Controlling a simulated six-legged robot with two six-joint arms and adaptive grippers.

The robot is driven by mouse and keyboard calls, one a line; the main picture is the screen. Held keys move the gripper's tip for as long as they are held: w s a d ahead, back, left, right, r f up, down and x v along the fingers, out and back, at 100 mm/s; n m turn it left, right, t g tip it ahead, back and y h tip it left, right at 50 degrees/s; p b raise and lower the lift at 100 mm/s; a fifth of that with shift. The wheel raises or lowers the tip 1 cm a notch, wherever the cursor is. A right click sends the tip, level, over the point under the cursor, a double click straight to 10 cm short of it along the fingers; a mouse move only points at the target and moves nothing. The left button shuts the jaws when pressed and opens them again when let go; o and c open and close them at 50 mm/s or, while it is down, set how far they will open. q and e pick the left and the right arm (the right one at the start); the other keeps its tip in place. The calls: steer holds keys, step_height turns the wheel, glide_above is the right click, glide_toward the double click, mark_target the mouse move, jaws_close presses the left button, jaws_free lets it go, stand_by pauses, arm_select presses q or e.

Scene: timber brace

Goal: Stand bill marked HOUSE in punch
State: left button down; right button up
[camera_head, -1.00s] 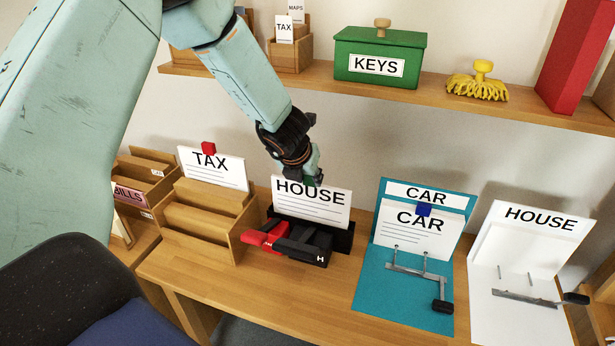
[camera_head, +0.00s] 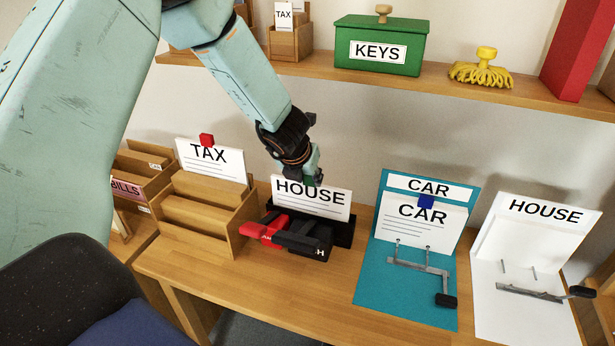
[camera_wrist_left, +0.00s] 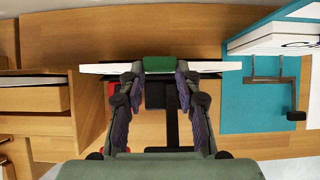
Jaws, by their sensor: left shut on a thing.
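The white bill marked HOUSE (camera_head: 312,199) stands upright in the black punch (camera_head: 309,236), which has a red part at its left. My left gripper (camera_head: 314,181) is shut on the top edge of the bill, with a green tab between its fingers. In the left wrist view the bill (camera_wrist_left: 105,68) shows edge-on, with the green tab (camera_wrist_left: 159,64) at its middle and my left gripper (camera_wrist_left: 160,82) around it. The punch (camera_wrist_left: 160,125) is below it there. The bill's lower edge is hidden behind the punch. My right gripper is not in view.
A wooden sorter (camera_head: 200,215) with a TAX bill (camera_head: 210,158) stands left of the punch. A teal CAR folder (camera_head: 400,287) and a white HOUSE folder (camera_head: 520,318) lie open to the right. A shelf above carries a green KEYS box (camera_head: 379,47). Bare desk lies in front.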

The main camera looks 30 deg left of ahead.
arm_select(q)
steer(key=c, duration=0.8)
jaws_free()
steer(key=shift+c, duration=0.2)
steer(key=shift+o, duration=0.4)
steer(key=o, duration=0.4)
steer(key=shift+r, duration=0.1)
steer(key=shift+r+p, duration=3.75)
steer(key=shift+r, duration=0.2)
steer(key=shift+f, duration=0.2)
step_height(320, 180, down, 8)
steer(key=b, duration=0.7)
steer(key=shift+r, duration=0.2)
steer(key=shift+r, duration=0.2)
